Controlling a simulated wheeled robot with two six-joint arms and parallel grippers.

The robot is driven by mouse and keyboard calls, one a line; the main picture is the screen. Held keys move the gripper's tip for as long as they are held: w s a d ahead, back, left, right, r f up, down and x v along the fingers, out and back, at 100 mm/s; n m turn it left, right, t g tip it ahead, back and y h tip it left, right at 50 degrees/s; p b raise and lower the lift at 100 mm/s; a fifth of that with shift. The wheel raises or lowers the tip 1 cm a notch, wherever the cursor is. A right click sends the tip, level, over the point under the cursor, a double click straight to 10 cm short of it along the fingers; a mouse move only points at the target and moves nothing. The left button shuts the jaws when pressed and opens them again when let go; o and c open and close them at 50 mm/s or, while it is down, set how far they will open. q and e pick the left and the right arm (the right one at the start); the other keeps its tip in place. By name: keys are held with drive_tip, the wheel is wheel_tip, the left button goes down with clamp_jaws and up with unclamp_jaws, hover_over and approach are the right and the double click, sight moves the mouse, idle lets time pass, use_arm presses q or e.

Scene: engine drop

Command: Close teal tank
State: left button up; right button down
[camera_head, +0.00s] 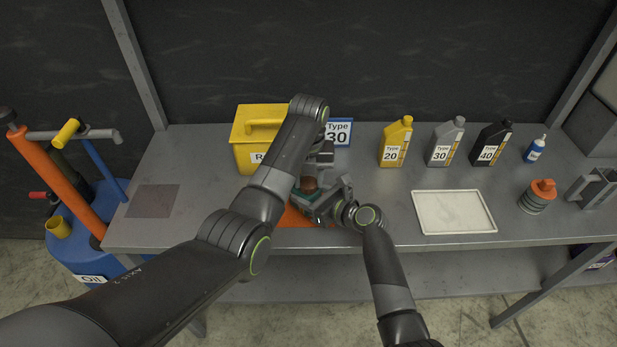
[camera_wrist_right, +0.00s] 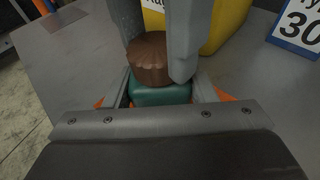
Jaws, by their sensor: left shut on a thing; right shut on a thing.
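The teal tank (camera_wrist_right: 160,94) stands on an orange mat (camera_head: 292,218) near the front of the bench. In the head view the tank (camera_head: 303,196) is mostly hidden by my grippers. A brown ribbed cap (camera_wrist_right: 147,58) sits at the top of the tank. My right gripper (camera_wrist_right: 160,92) is shut on the tank's body, one finger on each side. My left gripper (camera_head: 311,180) comes from above and is shut on the brown cap, with its fingers around it. Whether the cap is fully seated cannot be told.
A yellow container (camera_head: 246,152) and a blue "Type 30" sign (camera_head: 339,132) stand close behind. Bottles (camera_head: 395,143), a white tray (camera_head: 453,212) and an orange-topped can (camera_head: 538,197) are to the right. The bench's left side is clear except for a flat brownish patch (camera_head: 153,201).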

use_arm(q)
drive_tip(key=shift+m, duration=0.3)
drive_tip(key=o, duration=0.9)
drive_tip(key=shift+o, duration=0.2)
drive_tip(key=shift+r, duration=0.1)
drive_tip(key=shift+r, duration=2.2)
drive_tip(key=shift+c, duration=0.3)
